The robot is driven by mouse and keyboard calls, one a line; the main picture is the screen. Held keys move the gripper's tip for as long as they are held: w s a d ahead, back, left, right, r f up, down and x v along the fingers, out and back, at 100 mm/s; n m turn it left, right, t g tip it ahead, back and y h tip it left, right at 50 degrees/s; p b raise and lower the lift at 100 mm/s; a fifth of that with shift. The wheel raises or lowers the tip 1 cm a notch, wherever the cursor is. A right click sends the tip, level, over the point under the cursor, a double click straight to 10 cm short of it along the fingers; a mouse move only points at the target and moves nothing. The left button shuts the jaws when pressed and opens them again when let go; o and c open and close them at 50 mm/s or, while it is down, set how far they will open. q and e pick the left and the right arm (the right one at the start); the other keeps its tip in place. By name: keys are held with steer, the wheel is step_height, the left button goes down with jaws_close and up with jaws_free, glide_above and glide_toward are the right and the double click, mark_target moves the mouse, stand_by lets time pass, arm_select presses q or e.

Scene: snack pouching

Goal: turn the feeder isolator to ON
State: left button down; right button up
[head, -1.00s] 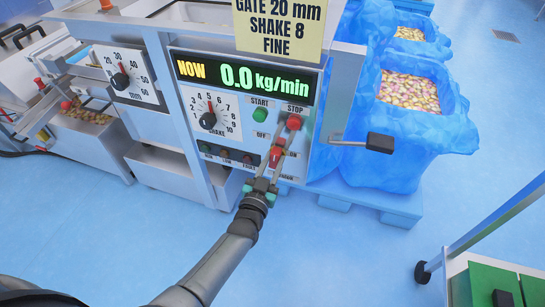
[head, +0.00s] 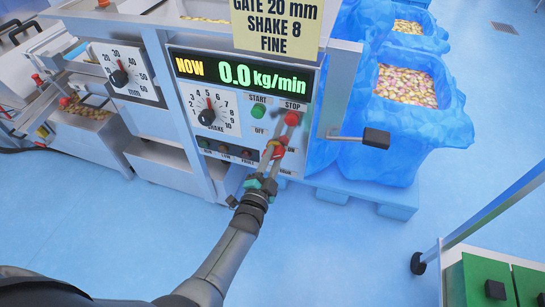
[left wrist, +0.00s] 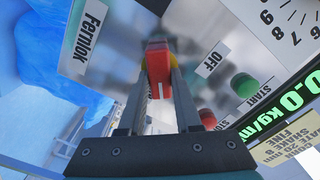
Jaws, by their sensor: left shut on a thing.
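The feeder isolator's red handle (head: 279,150) is on the lower right of the machine's front panel, between the OFF label (head: 258,131) and a partly hidden ON label (head: 291,150). My left gripper (head: 275,151) reaches up to it and is shut on the handle. In the left wrist view the red handle (left wrist: 159,68), with a white line, sits between the fingertips, with some yellow behind it. The OFF label (left wrist: 210,61) shows to the right there. The fingers partly hide the isolator, so I cannot tell its exact angle. My right gripper is not in view.
The green START button (head: 258,111) and red STOP button (head: 291,118) sit just above the isolator, close to my fingers. A SHAKE dial (head: 207,117) is to the left. A black-ended lever (head: 376,138) juts out right. Blue-lined bins (head: 420,135) stand beyond. Open floor lies in front.

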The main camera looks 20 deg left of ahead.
arm_select(q)
steer(key=shift+m, duration=0.4)
steer(key=c, duration=0.6)
jaws_free()
steer(key=shift+s, duration=0.2)
steer(key=s+p, duration=0.4)
steer(key=s, duration=1)
steer(key=shift+s+a, duration=0.25)
steer(key=shift+s, duration=0.15)
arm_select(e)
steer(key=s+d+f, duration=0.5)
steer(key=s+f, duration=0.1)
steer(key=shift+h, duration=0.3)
arm_select(q)
steer(key=shift+f, duration=0.15)
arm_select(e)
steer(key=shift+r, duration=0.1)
